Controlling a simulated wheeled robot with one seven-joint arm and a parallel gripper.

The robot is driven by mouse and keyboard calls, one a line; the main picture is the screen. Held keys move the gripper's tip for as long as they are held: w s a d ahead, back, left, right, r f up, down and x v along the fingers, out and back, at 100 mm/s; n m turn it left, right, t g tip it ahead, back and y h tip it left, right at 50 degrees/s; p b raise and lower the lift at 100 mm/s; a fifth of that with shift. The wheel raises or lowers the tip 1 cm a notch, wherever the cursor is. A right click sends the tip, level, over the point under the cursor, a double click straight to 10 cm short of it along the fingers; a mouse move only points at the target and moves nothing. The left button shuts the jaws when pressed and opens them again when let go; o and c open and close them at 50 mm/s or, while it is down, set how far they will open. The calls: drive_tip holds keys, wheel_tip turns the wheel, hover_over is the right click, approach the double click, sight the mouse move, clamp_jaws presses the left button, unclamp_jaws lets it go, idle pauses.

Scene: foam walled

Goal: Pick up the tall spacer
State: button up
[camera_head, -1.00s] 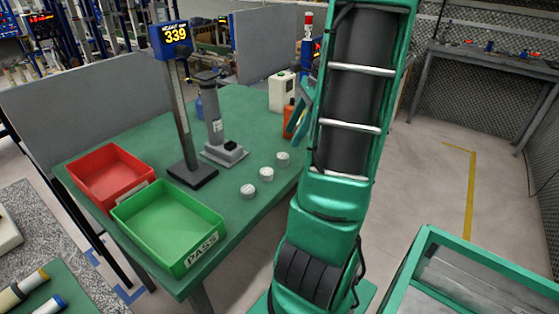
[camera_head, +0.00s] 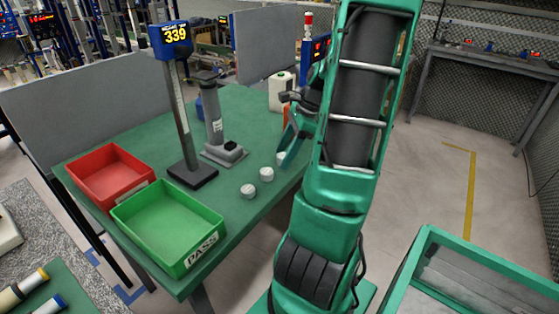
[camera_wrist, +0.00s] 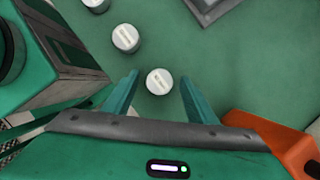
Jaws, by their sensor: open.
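Three white round spacers stand in a row on the green table. The front one (camera_head: 248,190) and middle one (camera_head: 266,174) show fully in the head view; the far one (camera_head: 280,158) is partly hidden by my gripper (camera_head: 290,148). In the wrist view, the nearest spacer (camera_wrist: 159,82) appears between my two open green fingers, with another spacer (camera_wrist: 125,38) up and left and a third (camera_wrist: 96,4) cut by the top edge. My gripper is open and empty. I cannot tell which spacer is the tall one, nor the fingers' exact height above it.
A green PASS bin (camera_head: 168,228) and a red bin (camera_head: 108,177) sit at the table's left. A height gauge (camera_head: 183,120) reading 339 and a grey stand (camera_head: 216,130) are behind the spacers. An orange container (camera_wrist: 275,140) is close to my gripper's right in the wrist view.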

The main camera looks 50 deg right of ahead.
drive_tip(key=c, duration=1.2)
drive_tip(key=shift+r, duration=0.1)
